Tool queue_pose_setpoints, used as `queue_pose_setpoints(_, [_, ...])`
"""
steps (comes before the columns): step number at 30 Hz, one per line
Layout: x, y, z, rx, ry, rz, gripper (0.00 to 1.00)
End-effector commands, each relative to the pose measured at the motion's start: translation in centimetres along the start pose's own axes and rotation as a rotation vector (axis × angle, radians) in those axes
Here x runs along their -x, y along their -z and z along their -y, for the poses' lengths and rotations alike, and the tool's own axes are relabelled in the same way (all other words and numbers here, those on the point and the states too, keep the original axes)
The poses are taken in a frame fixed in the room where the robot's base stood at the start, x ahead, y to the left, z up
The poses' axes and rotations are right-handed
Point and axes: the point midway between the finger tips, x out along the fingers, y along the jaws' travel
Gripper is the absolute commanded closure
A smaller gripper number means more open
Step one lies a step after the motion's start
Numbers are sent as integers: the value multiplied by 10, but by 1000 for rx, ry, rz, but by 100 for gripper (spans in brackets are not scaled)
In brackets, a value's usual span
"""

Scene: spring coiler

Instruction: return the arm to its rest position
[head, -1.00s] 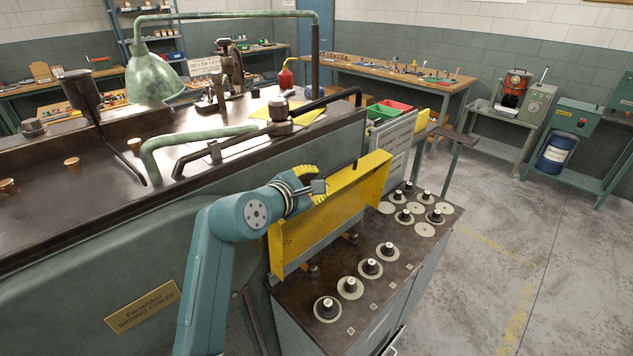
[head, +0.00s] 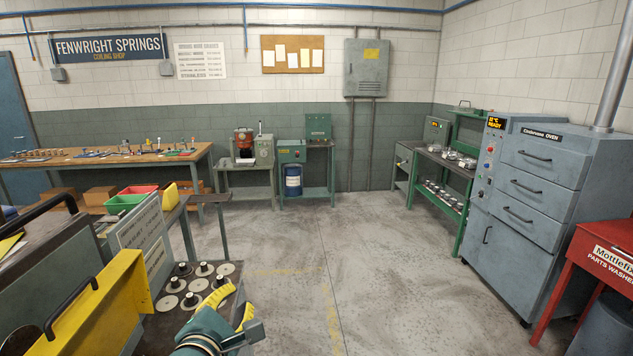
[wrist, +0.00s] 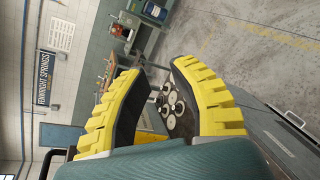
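My gripper (head: 232,306) shows at the bottom of the head view, over the right side of the dark bench top with the disc spools. Its two yellow ridged fingers are spread apart. In the wrist view my gripper (wrist: 160,72) is open, with nothing between the fingers, and the spools show beyond the gap. The wrist picture is tilted sideways. Most of my arm is out of the head view.
A yellow guard panel (head: 98,312) with a black handle stands left of my gripper. Several disc spools (head: 183,268) stand on the bench behind it. The concrete floor (head: 400,290) to the right is clear. A grey oven (head: 540,190) and red parts washer (head: 605,260) stand far right.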

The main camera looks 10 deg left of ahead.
Motion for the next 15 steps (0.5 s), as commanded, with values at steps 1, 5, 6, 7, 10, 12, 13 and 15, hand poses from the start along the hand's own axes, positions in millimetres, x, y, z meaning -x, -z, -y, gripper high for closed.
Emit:
queue_pose_setpoints(1, [0, -40, 28, -83, 14, 57, 76])
queue_pose_setpoints(5, [22, -130, 88, -383, -13, 186, 76])
queue_pose_setpoints(6, [35, -157, 104, -495, -39, 226, 76])
queue_pose_setpoints(7, [47, -176, 115, -585, -66, 254, 76])
queue_pose_setpoints(10, [97, -230, 142, -909, -197, 324, 76])
queue_pose_setpoints(12, [135, -255, 148, -1133, -316, 333, 76])
queue_pose_setpoints(13, [151, -262, 148, -1227, -371, 323, 76])
queue_pose_setpoints(15, [186, -272, 140, -1443, -502, 266, 76])
